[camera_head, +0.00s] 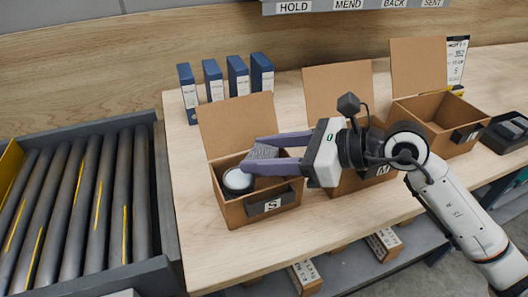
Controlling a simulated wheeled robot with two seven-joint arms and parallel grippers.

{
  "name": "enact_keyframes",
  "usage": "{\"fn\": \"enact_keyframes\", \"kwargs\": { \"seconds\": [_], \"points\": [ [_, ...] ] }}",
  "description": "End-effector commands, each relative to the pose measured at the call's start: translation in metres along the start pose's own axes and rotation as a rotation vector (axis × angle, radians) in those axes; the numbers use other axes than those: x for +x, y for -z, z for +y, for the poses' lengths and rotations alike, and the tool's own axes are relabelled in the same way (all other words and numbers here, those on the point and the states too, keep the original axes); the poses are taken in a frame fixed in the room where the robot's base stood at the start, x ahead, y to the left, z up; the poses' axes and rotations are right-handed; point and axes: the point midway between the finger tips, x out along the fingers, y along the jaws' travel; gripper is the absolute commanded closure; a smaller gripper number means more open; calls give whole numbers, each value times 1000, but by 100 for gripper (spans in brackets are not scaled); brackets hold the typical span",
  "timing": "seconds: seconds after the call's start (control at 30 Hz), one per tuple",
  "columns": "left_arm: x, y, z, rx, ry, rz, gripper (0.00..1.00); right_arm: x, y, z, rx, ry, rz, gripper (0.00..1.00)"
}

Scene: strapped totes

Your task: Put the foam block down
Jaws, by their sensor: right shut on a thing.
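My right gripper (277,153) reaches in from the right over the open cardboard box marked S (235,212). Its purple fingers are shut on a grey foam block (263,152), held at about the height of the box's rim. Whether the block touches anything in the box cannot be told. A white-topped round tin (238,179) sits in the same box, left of and below the block. The box's lid stands up at the back. My left gripper is not in view.
A middle box marked M (353,182) is partly hidden behind my right arm. An open, empty-looking box (443,110) stands at the right. Several blue binders (213,80) stand at the back. A roller conveyor (88,200) lies left of the wooden table (195,245).

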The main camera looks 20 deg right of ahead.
Motion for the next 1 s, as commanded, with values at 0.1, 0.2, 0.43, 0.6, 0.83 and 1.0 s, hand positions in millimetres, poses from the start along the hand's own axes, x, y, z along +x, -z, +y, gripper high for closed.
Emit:
{"fn": "enact_keyframes", "kwargs": {
  "seconds": [0.1, 0.2, 0.43, 0.6, 0.83, 1.0],
  "points": [
    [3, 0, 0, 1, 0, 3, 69, 1, 3, 0, 0, 0, 1, 75],
    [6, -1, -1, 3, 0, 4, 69, 2, 6, 0, 0, 0, 0, 75],
    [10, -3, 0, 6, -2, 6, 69, 5, 12, 0, 0, 0, 0, 75],
    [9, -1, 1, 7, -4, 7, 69, 4, 11, 0, 0, 0, 0, 44],
    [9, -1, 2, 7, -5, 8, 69, 4, 11, 0, 0, 0, 0, 35],
    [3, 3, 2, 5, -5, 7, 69, 2, 4, 0, 0, 0, 0, 35]
  ]
}}
